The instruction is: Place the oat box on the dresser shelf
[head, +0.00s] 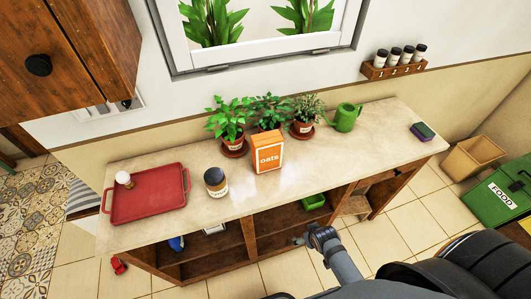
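The orange and white oat box (267,154) stands upright on the light stone top of the dresser (335,162), in front of the potted plants. Open wooden shelf compartments (283,220) show under the top. My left gripper (299,240) is low in front of the dresser, below the oat box and apart from it. Its fingers are too small to read. A dark part at the right edge, over the green bin, looks like my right gripper (522,184); its fingers are unclear. Neither gripper touches the oat box.
A red tray (148,205) and a dark-lidded jar (215,183) stand left of the box. A green watering can (345,117) and a sponge (421,131) are to the right. A green container (314,202) sits in the right compartment. Bins (497,197) stand at right.

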